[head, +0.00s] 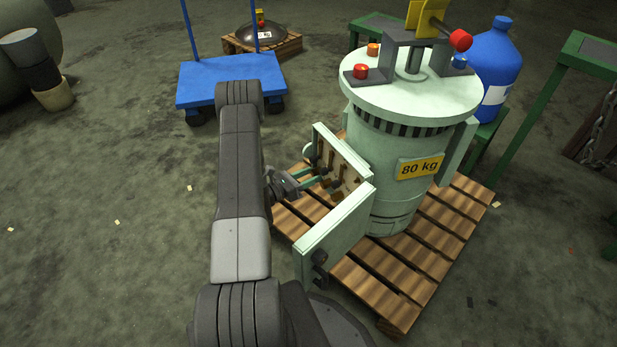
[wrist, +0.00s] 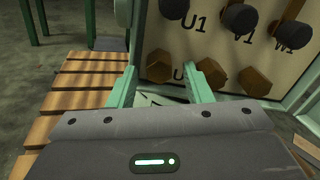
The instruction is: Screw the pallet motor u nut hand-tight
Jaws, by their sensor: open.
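The pale green motor (head: 382,185) stands upright on a wooden pallet (head: 440,240). Its open terminal box (head: 345,158) faces my arm. In the wrist view, the terminal board shows black caps in an upper row, marked U1 (wrist: 194,24), V1 and W1. Below is a row of brass hex nuts. The leftmost, the U nut (wrist: 158,66), sits beside a partly hidden U mark. My gripper (wrist: 171,68) is open, its pale green fingers on either side of this nut. Contact with the nut cannot be told. The head view shows my gripper (head: 322,180) at the box.
The box's side panel (head: 335,222) juts out near my arm. A blue cart (head: 230,78) stands behind; a blue bottle (head: 496,60) is right of the motor.

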